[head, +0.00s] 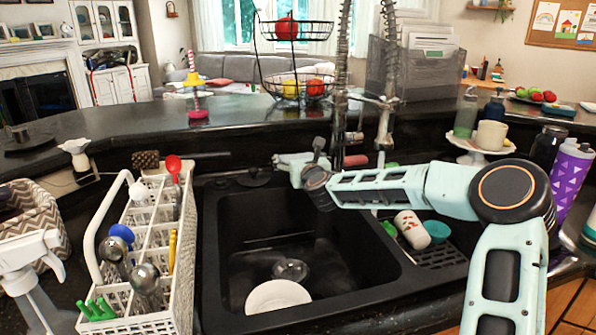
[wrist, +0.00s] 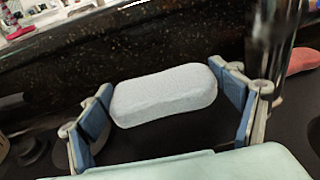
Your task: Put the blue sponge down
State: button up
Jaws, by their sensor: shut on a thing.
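My gripper (wrist: 165,97) is shut on a sponge (wrist: 165,94), which lies lengthwise between the two blue finger pads in the wrist view. The sponge looks pale grey-blue, almost white, with rounded ends. In the head view my gripper (head: 300,168) is at the back rim of the black sink, near the faucet. The sponge cannot be clearly told from the gripper there. In the wrist view the sponge is in front of the dark speckled backsplash; whether it touches the counter cannot be told.
The black sink (head: 232,270) holds a white plate (head: 277,296) and a clear glass-like item. A white cutlery rack (head: 165,322) stands left. A cup (head: 412,229) and teal bowl (head: 437,231) sit on the right drainer. The faucet (head: 384,140) rises close to my gripper.

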jog(key=shift+w+f, duration=0.2)
jog(key=shift+f, duration=0.05)
jog(key=shift+w+f+b, duration=0.2)
jog(key=shift+f+b, duration=0.1)
jog(key=shift+f, duration=1.45)
jog(key=shift+f, duration=0.1)
jog(key=shift+f+b, duration=0.15)
jog(key=shift+b, duration=0.15)
jog(key=o, duration=0.8)
jog(key=shift+r, duration=0.2)
